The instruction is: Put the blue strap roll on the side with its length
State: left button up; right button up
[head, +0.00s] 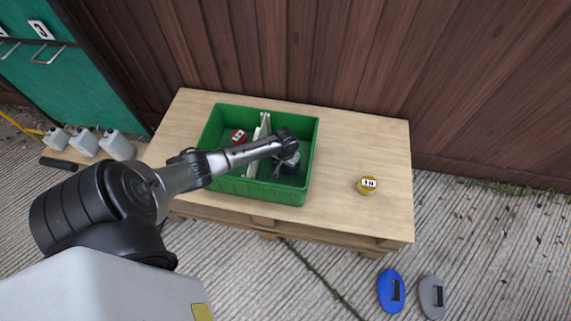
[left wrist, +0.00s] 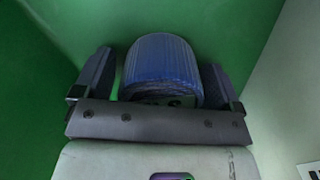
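The blue strap roll (left wrist: 160,68) is in the green crate (head: 262,193). In the left wrist view its ribbed curved side faces up, and part of a pale label with dark marks shows at its near lower end; I cannot read it. My left gripper (head: 286,168) reaches down into the crate's right part. In the left wrist view its two fingers (left wrist: 158,78) stand on either side of the roll, with a narrow gap at the left finger. In the head view my wrist mostly hides the roll. My right gripper is not in view.
A pale divider (head: 257,145) splits the crate; a red labelled roll (head: 239,136) lies left of it. A yellow labelled roll (head: 367,185) sits on the wooden table (head: 340,140), whose right side is otherwise clear. Blue (head: 390,290) and grey (head: 432,297) objects lie on the ground.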

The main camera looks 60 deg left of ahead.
pick_arm(q)
jog(key=shift+o, duration=0.5)
jog(key=shift+r, duration=0.1)
notch_tip(320, 180, up, 11)
jog(key=p, duration=0.6)
jog(key=shift+r, duration=0.55)
dwell(0.5)
